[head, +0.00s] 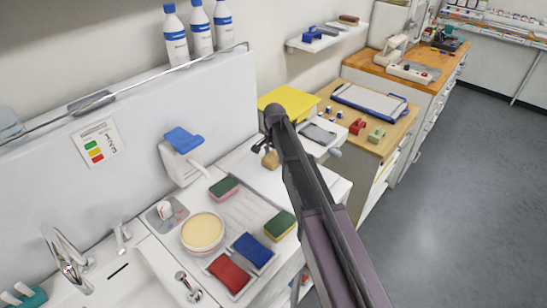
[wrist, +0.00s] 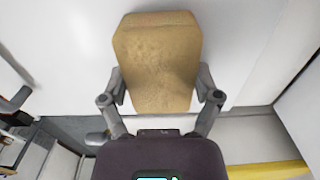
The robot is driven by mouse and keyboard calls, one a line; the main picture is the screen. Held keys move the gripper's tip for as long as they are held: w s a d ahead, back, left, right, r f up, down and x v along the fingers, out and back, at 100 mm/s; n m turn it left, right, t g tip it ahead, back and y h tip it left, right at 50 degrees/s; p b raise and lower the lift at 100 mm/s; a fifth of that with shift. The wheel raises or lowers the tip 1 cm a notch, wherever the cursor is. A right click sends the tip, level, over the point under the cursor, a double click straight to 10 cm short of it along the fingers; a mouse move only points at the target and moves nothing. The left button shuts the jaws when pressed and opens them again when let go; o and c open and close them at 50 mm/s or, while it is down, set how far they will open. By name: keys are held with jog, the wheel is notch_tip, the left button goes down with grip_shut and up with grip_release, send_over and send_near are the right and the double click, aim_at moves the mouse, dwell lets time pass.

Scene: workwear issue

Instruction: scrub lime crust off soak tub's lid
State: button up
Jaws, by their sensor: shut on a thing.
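My gripper (head: 267,148) is shut on a tan block (head: 270,159), which looks like a scrubbing pad. The block also shows between the fingers in the wrist view (wrist: 157,62), its near face slightly mottled. The gripper and block are over a plain white flat surface (head: 285,182), which fills much of the wrist view (wrist: 245,50). I cannot tell whether this surface is the soak tub's lid, nor whether the block touches it. No lime crust can be made out on it. My arm hides part of its right side.
A sink (head: 105,288) is at lower left. A yellow panel (head: 290,102) and a wooden bench (head: 385,120) stand behind.

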jog(key=shift+w+d, duration=0.55)
jog(key=shift+w, duration=0.25)
jog(key=shift+w+d, duration=0.55)
jog(key=shift+w, duration=0.2)
jog(key=shift+r+p, duration=3.05)
jog(key=shift+p, duration=0.1)
jog(key=shift+r+p, duration=1.5)
jog(key=shift+f, duration=0.15)
